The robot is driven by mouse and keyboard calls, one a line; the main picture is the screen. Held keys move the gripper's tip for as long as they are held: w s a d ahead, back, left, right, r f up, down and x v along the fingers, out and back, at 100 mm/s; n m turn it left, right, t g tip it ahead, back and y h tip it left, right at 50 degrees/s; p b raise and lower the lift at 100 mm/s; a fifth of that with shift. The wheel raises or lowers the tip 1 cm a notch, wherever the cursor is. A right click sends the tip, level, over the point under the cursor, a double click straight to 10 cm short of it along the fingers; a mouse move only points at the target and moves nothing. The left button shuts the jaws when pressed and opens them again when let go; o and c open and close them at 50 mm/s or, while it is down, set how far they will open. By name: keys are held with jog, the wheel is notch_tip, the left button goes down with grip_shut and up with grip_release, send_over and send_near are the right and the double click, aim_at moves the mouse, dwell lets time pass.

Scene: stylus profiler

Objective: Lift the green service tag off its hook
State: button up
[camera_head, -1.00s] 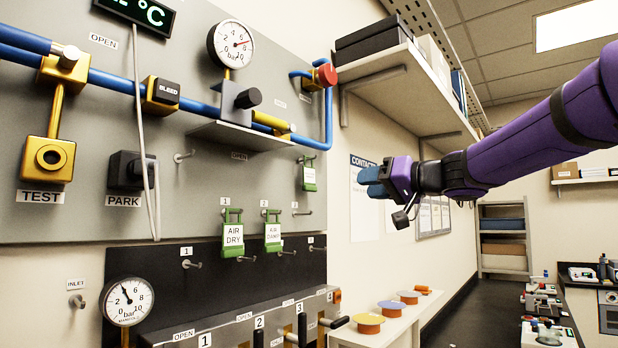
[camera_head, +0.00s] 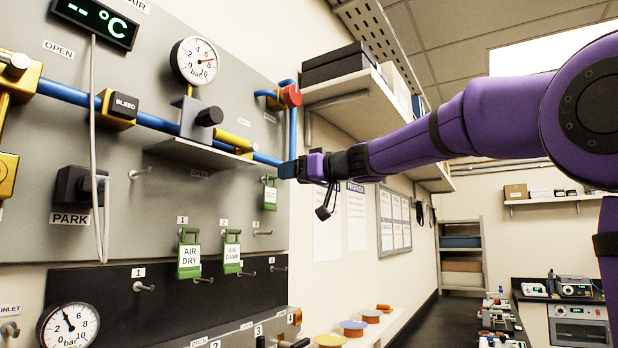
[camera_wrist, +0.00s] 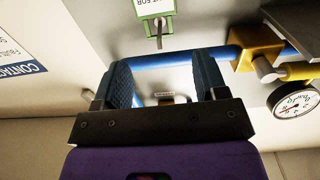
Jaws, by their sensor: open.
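A small green tag (camera_head: 269,193) with a white label hangs on the grey panel, right of two larger green tags. In the wrist view a green tag (camera_wrist: 154,24) with partly cut-off lettering, seemingly reading "FOR", hangs at the top edge with a grey hook peg (camera_wrist: 158,42) by it. My gripper (camera_head: 287,169) is in front of the panel's right edge, slightly above and right of the small tag in the head view. In the wrist view the dark fingers of my gripper (camera_wrist: 165,62) are apart, with nothing held between them; the tag is beyond their tips.
The "AIR DRY" tag (camera_head: 189,253) and "AIR DAMP" tag (camera_head: 232,251) hang lower left. A blue pipe (camera_head: 150,121) crosses the panel and a red-capped valve (camera_head: 289,96) is above my gripper. A shelf (camera_head: 345,88) overhangs at the right. Bare pegs stick out nearby.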

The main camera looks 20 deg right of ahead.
aim_at(271, 176)
jog(key=x, duration=0.8)
grip_shut()
dwell(0.4)
jog(key=shift+r, duration=0.5)
jog(key=shift+d, duration=0.1)
jog(key=v, duration=0.8)
dwell(1.1)
